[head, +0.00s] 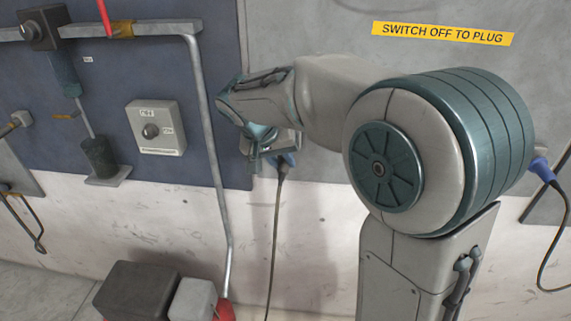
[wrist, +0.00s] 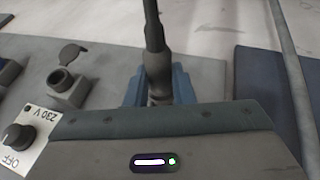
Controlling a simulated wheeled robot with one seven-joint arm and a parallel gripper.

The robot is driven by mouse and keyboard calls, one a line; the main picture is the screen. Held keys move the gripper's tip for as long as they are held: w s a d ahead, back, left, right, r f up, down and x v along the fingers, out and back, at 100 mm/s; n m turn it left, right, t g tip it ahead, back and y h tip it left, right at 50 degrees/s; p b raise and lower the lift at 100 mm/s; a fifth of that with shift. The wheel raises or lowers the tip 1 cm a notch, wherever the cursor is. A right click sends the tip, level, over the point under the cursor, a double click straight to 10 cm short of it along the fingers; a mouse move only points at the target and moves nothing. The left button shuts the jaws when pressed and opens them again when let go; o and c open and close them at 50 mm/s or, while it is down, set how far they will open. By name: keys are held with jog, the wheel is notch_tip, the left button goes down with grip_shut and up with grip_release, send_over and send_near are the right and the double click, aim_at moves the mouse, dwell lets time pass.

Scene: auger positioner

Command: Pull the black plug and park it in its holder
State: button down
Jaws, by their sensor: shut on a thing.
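My gripper (wrist: 158,92) is shut on the black plug (wrist: 157,70), with one blue-grey finger on each side of it. The plug's dark cable (wrist: 152,25) runs up out of the wrist view. In the head view my gripper (head: 262,142) is at the wall, beside the right edge of the dark blue panel, and the cable (head: 275,235) hangs down from it. The plug's front end is hidden behind my gripper body, so I cannot tell whether it sits in a socket. The holder cannot be made out.
A grey socket (wrist: 62,84) with its lid open stands beside the plug, near a knob (wrist: 17,137) marked OFF and 230 V. A blue plug (head: 541,168) is at the right.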

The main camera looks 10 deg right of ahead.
jog(key=shift+w+d, duration=0.2)
jog(key=shift+w, duration=0.45)
jog(key=shift+b, duration=0.55)
dwell(1.2)
jog(key=shift+w+d+p, duration=0.15)
jog(key=shift+w+d, duration=0.1)
jog(key=shift+w, duration=0.5)
jog(key=shift+w+d+p, duration=0.15)
jog(key=shift+w+d, duration=0.05)
jog(key=shift+w, duration=0.55)
jog(key=c, duration=1.2)
grip_release()
jog(key=shift+o, duration=0.2)
jog(key=v, duration=1.4)
jog(key=shift+f, duration=0.15)
